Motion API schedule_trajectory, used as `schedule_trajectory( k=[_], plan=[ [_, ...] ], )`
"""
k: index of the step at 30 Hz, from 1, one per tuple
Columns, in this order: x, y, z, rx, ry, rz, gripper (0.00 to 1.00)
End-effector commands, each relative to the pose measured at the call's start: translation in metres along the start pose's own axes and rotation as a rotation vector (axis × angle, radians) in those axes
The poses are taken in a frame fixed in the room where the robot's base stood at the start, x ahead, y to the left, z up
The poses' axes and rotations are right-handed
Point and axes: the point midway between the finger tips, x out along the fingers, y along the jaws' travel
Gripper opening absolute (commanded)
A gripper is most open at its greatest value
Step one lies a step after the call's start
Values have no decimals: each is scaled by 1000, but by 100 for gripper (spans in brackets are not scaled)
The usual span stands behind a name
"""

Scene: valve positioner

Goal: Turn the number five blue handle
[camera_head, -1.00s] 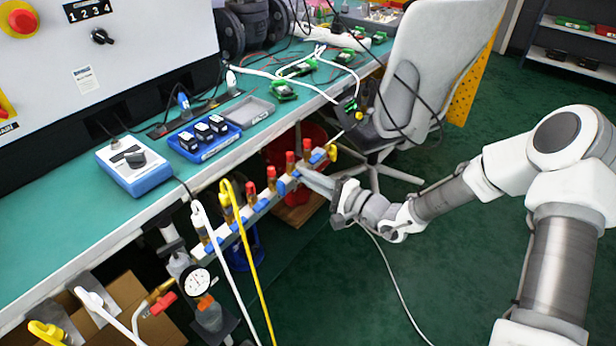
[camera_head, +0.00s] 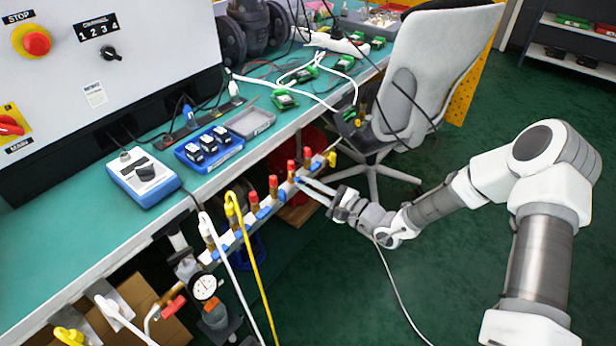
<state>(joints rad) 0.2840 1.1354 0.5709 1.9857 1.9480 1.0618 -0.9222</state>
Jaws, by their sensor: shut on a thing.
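The valve manifold (camera_head: 230,240) is a pale bar that runs slantwise below the bench edge. It carries several red-capped valves and small blue handles, one of them at its far right end (camera_head: 316,167). My gripper (camera_head: 300,182) reaches in from the right, with its two slim fingers at the bar near the right end. The fingers are shut on a small blue handle, which their tips largely hide. Number labels on the handles are too small to read, so I cannot tell which is number five.
A white hose (camera_head: 232,272) and a yellow hose (camera_head: 254,270) hang from the manifold's left half. A pressure gauge (camera_head: 204,287) is at the lower left. The bench (camera_head: 60,235) overhangs behind, an office chair (camera_head: 425,85) stands beyond, and green floor is open at right.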

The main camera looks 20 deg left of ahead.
Motion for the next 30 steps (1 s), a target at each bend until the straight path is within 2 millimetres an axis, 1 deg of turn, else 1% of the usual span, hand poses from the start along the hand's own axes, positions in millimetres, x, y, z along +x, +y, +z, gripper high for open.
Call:
schedule_trajectory(
  k=[1, 18, 24, 30],
  plan=[
    [0, -3, 3, 47, 1, 0, 0],
    [-1, -2, 2, 568, 1, -1, 0],
    [-1, -1, 1, 700, 1, 0, 0],
    [-1, 0, 0, 784, 1, 1, 0]
  ],
)
